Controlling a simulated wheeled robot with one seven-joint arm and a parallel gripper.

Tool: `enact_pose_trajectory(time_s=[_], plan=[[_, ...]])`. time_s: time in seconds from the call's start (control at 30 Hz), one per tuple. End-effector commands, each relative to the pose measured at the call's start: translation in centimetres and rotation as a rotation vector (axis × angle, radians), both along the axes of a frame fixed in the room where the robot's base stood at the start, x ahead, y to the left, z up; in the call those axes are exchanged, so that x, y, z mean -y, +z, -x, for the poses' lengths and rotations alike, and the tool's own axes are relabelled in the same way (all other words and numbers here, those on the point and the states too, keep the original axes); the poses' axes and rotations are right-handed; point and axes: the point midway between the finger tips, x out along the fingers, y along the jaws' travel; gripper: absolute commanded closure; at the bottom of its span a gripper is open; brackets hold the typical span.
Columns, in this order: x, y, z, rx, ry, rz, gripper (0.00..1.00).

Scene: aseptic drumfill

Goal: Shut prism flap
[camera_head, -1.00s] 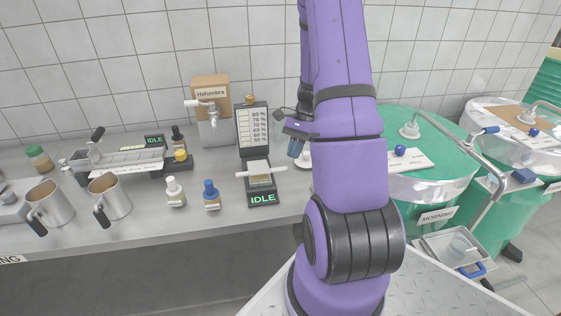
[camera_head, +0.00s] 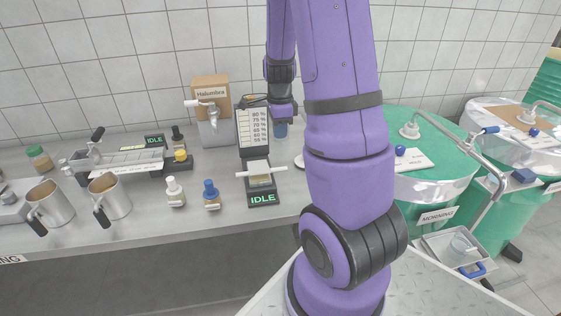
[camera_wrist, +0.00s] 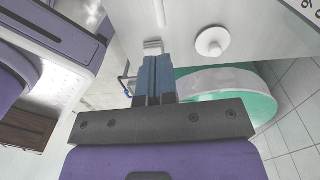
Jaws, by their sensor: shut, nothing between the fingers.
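The bench instrument (camera_head: 263,188) has a lit IDLE display at its front and stands near the bench's front edge. A white crossbar (camera_head: 262,171) spans it above a pale, yellowish plate (camera_head: 261,181); I take this to be the prism flap. How far it is raised is hard to tell. A percentage chart (camera_head: 253,127) stands behind it. My gripper (camera_head: 281,131) points down beside the chart, behind and right of the crossbar, apart from it. In the wrist view my blue fingers (camera_wrist: 153,62) are together and empty.
A white round dish (camera_head: 300,161) sits right of the instrument, partly hidden by my arm. Two small bottles, white-capped (camera_head: 174,192) and blue-capped (camera_head: 211,194), stand to its left. A tap container (camera_head: 215,128) is behind. A green-topped drum (camera_head: 432,150) stands to the right.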

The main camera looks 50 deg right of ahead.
Motion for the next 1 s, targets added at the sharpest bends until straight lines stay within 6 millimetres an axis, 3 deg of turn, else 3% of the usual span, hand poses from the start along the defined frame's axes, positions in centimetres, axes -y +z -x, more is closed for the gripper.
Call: enact_pose_trajectory(time_s=[0.2,0.5,0.7,1.0], plan=[[-0.1,-4.3,0.3,-0.006,-0.003,-0.004,1.00],[-0.3,-9.0,0.5,-0.003,-0.001,-0.004,1.00],[-0.3,-10.5,0.5,-0.001,0.000,-0.002,1.00],[-0.3,-10.8,0.5,0.000,0.000,-0.001,1.00]])
